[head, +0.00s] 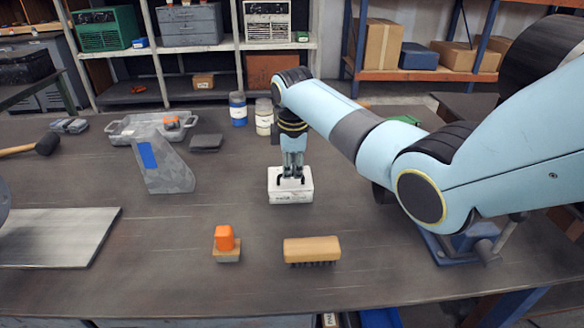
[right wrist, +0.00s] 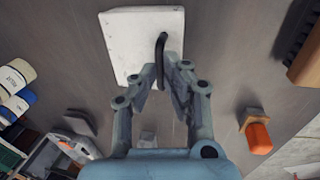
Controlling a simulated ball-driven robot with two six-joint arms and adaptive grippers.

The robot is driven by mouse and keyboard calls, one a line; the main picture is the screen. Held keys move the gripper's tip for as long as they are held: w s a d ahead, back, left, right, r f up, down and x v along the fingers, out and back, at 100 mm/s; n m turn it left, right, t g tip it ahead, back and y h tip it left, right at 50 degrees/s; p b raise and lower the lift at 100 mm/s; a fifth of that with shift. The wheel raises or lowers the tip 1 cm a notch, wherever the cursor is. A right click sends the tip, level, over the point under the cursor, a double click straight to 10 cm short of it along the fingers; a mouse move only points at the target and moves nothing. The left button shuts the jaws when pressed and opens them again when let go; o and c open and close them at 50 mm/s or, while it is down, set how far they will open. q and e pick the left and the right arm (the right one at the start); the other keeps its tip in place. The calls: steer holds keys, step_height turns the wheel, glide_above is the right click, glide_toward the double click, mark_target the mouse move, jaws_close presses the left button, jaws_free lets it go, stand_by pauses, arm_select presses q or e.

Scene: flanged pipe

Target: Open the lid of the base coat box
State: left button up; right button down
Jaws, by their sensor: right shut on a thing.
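The base coat box, a small white box (head: 291,197) with dark lettering on its front, sits in the middle of the workbench. A black arched handle on its top also shows in the right wrist view (right wrist: 161,48), over the white box face (right wrist: 137,32). My right gripper (head: 292,177) points straight down over the box and is shut on the handle. Its fingers close around the handle in the right wrist view (right wrist: 166,88). I see no gap between lid and box. My left gripper is not in view.
A wooden brush (head: 312,250) and an orange-topped block (head: 226,243) lie in front of the box. A blue-labelled can (head: 238,110) and a white can (head: 264,117) stand behind. Bench around the box is clear.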

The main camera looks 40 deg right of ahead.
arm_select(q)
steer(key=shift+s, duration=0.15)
arm_select(e)
steer(key=c, duration=2.1)
jaws_free()
steer(key=o, duration=0.7)
steer(key=shift+w, duration=0.1)
steer(key=shift+r, duration=0.1)
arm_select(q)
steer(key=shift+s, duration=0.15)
arm_select(e)
steer(key=r, duration=0.4)
steer(key=s+r, duration=0.1)
steer(key=r, duration=0.2)
steer(key=a+r, duration=0.1)
steer(key=r, duration=0.3)
steer(key=shift+s+r, duration=0.35)
steer(key=shift+s, duration=0.05)
steer(key=shift+f, duration=0.1)
